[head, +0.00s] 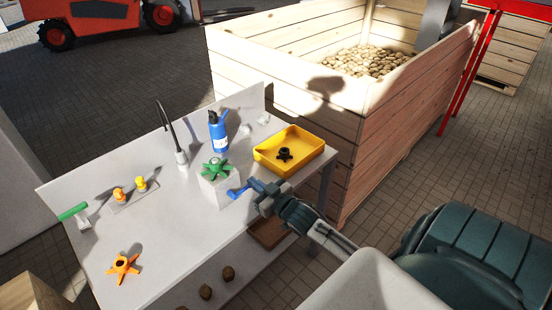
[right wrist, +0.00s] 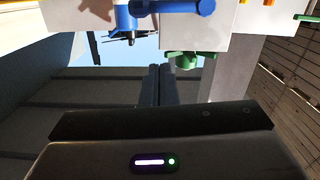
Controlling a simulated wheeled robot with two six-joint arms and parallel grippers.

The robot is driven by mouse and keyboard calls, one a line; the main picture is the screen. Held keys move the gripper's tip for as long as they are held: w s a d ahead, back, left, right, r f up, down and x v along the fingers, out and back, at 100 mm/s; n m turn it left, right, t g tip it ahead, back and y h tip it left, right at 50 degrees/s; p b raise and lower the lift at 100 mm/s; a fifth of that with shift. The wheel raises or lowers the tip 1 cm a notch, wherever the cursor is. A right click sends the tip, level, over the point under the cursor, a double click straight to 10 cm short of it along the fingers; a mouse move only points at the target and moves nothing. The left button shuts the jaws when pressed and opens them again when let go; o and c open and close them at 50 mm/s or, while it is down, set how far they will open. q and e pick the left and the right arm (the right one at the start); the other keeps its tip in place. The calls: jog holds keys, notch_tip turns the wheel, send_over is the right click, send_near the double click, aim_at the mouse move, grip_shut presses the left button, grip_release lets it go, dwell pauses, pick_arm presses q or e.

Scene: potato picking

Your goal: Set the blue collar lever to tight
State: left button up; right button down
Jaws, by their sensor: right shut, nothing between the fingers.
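The blue collar lever (head: 236,193) sticks out low at the front right of a pale block (head: 218,190) on the bench. A green star-shaped knob (head: 215,168) tops the block. In the right wrist view, which looks upside down, the blue lever (right wrist: 172,7) crosses the top edge and the green knob (right wrist: 190,61) hangs below the block. My right gripper (head: 257,187) is shut and empty, just right of the lever's outer end. I cannot tell whether they touch. Its closed fingers also show in the right wrist view (right wrist: 161,72). My left gripper is out of view.
A yellow tray (head: 308,161) holding a black knob (head: 284,154) stands behind my right gripper. An orange star knob (head: 123,268), yellow fittings (head: 140,184) and a green-handled tool (head: 73,212) lie left. A wooden potato crate (head: 340,100) stands behind.

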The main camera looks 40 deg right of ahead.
pick_arm(q)
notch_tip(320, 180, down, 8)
jog(key=b, duration=0.8)
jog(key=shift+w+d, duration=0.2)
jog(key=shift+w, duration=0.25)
pick_arm(e)
jog(key=s, duration=0.8)
jog(key=shift+s+d, duration=0.15)
jog(key=shift+d, duration=0.2)
